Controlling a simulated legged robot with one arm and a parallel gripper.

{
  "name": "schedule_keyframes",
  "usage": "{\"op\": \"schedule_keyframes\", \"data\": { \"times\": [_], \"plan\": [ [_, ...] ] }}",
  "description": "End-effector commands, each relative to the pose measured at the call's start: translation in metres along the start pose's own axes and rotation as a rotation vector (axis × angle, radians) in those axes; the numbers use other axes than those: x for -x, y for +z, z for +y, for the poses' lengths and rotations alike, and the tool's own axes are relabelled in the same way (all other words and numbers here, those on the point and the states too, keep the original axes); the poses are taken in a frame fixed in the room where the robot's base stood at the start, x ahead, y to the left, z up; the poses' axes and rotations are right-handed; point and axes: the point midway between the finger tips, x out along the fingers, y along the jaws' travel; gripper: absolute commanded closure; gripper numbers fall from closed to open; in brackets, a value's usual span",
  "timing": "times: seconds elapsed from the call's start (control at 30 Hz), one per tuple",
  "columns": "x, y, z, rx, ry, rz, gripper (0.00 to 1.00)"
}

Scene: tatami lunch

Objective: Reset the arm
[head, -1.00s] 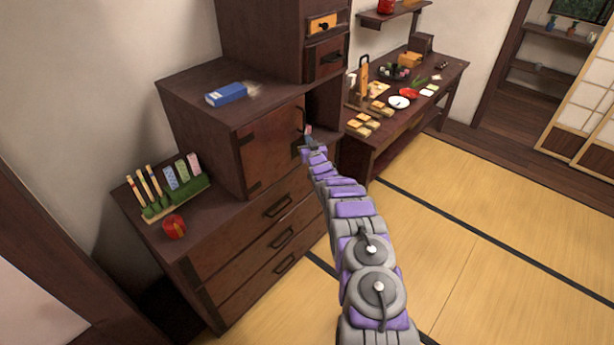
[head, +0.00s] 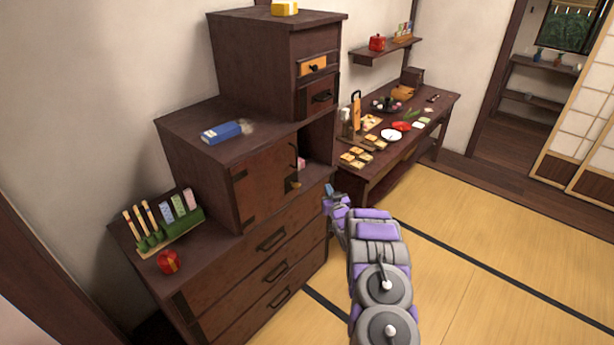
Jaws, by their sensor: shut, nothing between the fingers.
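My arm, purple and grey, reaches up from the bottom right of the head view and is partly folded. My gripper (head: 329,190) is at its far end, small in the picture, beside the right edge of the stepped wooden chest. It is shut and holds nothing. The chest's middle cabinet (head: 262,190) has a door at its front with a dark handle. An open compartment shows at its right, with a small pink thing (head: 301,163) inside. My gripper is apart from the door, as far as I can tell.
Chest drawers (head: 265,265) stand left of my arm. A low table (head: 425,125) with food stands behind. Tatami floor (head: 500,260) at the right is clear.

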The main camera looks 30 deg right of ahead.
Motion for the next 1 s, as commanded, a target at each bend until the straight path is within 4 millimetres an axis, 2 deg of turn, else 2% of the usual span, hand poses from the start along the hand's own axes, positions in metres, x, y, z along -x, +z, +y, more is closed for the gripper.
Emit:
{"op": "schedule_keyframes", "data": {
  "times": [0.27,0.43,0.57,0.77,1.0],
  "plan": [
    [0.001,-0.006,-0.005,0.007,-0.001,-0.010,1.00],
    [-0.001,-0.027,-0.019,0.023,0.006,-0.097,1.00],
    [0.002,-0.053,-0.034,0.039,0.016,-0.200,1.00],
    [0.024,-0.087,-0.062,0.059,0.030,-0.372,1.00],
    [0.076,-0.126,-0.100,0.080,0.040,-0.574,1.00]
  ]
}}
